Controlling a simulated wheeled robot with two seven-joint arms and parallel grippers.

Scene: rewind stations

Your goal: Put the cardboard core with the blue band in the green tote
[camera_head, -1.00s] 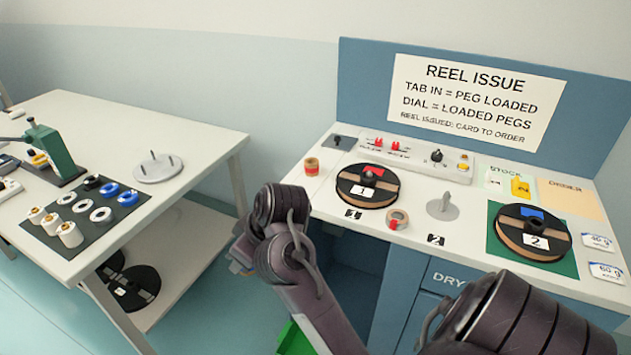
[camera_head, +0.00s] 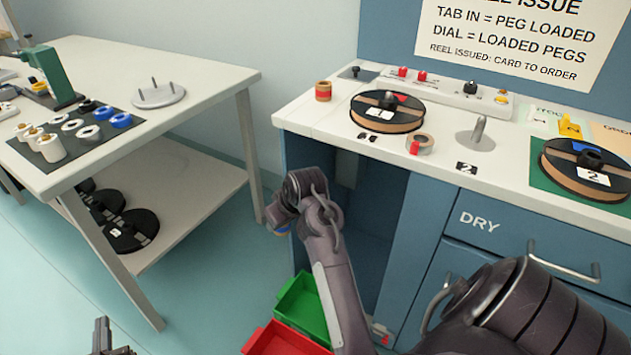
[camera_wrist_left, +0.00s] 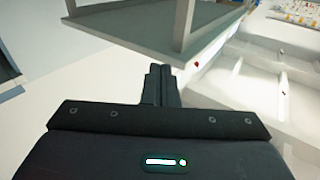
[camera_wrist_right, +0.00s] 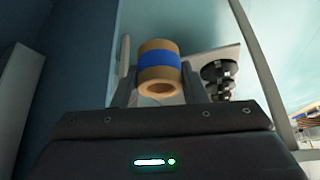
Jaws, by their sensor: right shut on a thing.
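The cardboard core with the blue band (camera_wrist_right: 158,64) sits between the fingers of my right gripper (camera_wrist_right: 157,80), which is shut on it. In the head view the core is mostly hidden by my right wrist. The green tote (camera_head: 284,291) is on the floor in front of the cabinet, below and a little right of my right gripper; my right arm covers part of it. My left gripper (camera_head: 105,340) is low at the bottom left of the head view; its fingers (camera_wrist_left: 158,84) are together and empty in the left wrist view.
A red tote (camera_head: 262,340) stands beside the green tote. The reel issue bench (camera_head: 310,115) with an open bay is behind. The left table (camera_head: 215,78) carries several rolls and has a lower shelf with black reels. Floor between table and totes is clear.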

